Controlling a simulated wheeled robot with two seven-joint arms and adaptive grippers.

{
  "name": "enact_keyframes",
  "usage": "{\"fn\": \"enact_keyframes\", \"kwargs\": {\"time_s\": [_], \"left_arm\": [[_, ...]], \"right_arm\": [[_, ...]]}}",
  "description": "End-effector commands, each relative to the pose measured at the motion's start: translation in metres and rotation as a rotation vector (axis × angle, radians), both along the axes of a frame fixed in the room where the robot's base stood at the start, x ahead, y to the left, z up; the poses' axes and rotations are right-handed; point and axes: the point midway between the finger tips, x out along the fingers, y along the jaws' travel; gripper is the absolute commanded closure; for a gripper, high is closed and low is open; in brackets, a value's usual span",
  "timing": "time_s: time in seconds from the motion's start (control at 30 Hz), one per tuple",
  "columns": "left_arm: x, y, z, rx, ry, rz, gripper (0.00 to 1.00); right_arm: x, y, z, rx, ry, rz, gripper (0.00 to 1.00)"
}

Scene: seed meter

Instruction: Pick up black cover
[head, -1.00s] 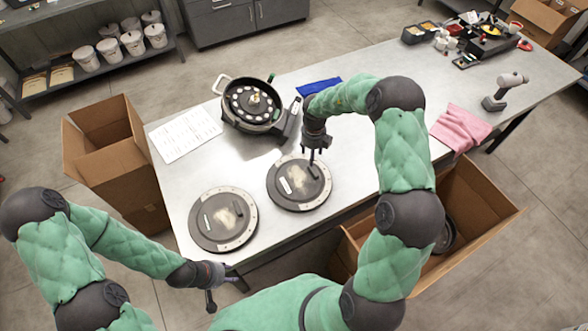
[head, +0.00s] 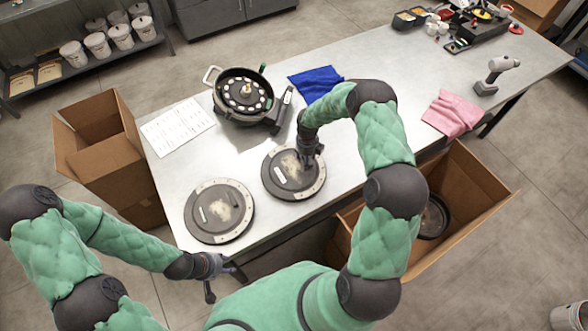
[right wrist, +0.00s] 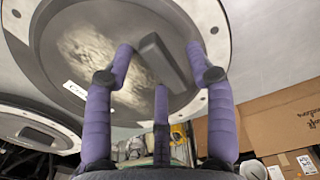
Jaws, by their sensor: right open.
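Two round black covers with pale metal rims lie flat on the table: one at the front left (head: 204,213), the other (head: 281,185) right of it. My right gripper (head: 309,163) is over the far right part of the right-hand cover. In the right wrist view, its purple fingers (right wrist: 160,62) are spread and empty. The cover's bar handle (right wrist: 162,58) shows between the fingertips; whether they touch it I cannot tell. A second cover (right wrist: 30,125) shows at lower left there. My left gripper (head: 215,277) hangs off the table's front edge, its fingers apart and empty.
The seed meter (head: 243,93) stands behind the covers, near a paper sheet (head: 178,127) and blue cloth (head: 316,83). A pink cloth (head: 453,113) and a drill (head: 494,75) lie to the right. Open cardboard boxes stand left (head: 100,150) and front right (head: 470,200).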

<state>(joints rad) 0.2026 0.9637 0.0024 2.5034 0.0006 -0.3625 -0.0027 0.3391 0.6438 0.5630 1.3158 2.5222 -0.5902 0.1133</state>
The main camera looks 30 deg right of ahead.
Motion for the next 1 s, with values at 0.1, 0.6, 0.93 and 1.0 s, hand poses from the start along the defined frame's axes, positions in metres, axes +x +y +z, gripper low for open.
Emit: {"fn": "enact_keyframes", "kwargs": {"time_s": [0.1, 0.6, 0.93, 1.0], "left_arm": [[0.0001, 0.0, -0.0001, 0.0, 0.0, 0.0, 0.6], [0.0, 0.0, -0.0001, 0.0, 0.0, 0.0, 0.6], [0.0001, 0.0, 0.0041, 0.0, 0.0, 0.0, 0.6], [0.0001, 0.0, 0.0078, 0.0, 0.0, 0.0, 0.6]], "right_arm": [[0.0004, -0.0006, -0.0051, -0.001, -0.001, 0.0, 0.44], [0.0005, -0.0005, -0.0045, -0.001, -0.001, -0.001, 1.0], [0.0, -0.0002, -0.001, 0.0, 0.0, 0.0, 1.0], [0.0001, -0.0002, 0.0024, 0.0, 0.0, -0.001, 1.0]]}}
